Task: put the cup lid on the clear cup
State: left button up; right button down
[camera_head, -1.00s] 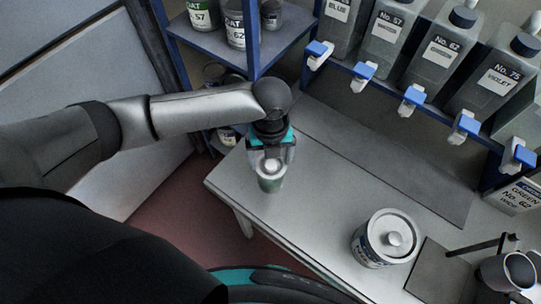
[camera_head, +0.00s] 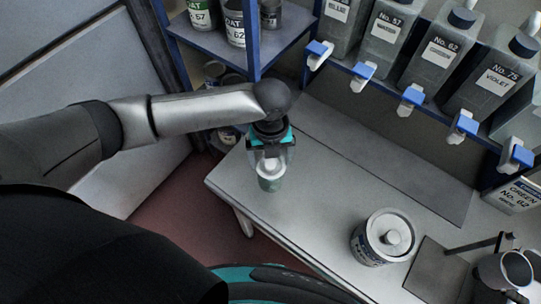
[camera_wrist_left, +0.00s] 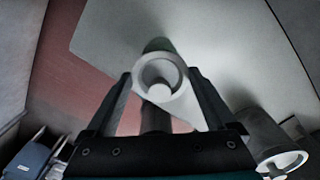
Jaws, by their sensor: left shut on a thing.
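The cup lid (camera_head: 268,165) is a white disc with a round knob. My left gripper (camera_head: 268,158) points down and is shut on it. In the left wrist view the lid (camera_wrist_left: 170,66) sits between the two fingers of the left gripper (camera_wrist_left: 160,76). The clear cup (camera_head: 271,184) looks greenish and stands on the table directly below the lid. Only its lower side shows, and a dark green bit of it shows behind the lid in the wrist view. I cannot tell whether lid and rim touch. My right gripper is not in view.
The grey table (camera_head: 315,215) is clear around the cup. A labelled tin with a knobbed lid (camera_head: 392,238) stands to the right, near a dark plate (camera_head: 440,272) and a metal mug (camera_head: 503,270). A blue-framed rack (camera_head: 250,55) stands behind the arm, with several bottles above the table.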

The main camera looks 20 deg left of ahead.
pick_arm(q)
jog(key=shift+f, duration=0.15)
dwell(0.4)
jog(key=shift+f+p, duration=0.3)
jog(key=shift+p, duration=0.05)
dwell(0.7)
jog(key=o, duration=1)
jog(key=shift+r+p, duration=3.55)
jog(key=shift+p, duration=0.35)
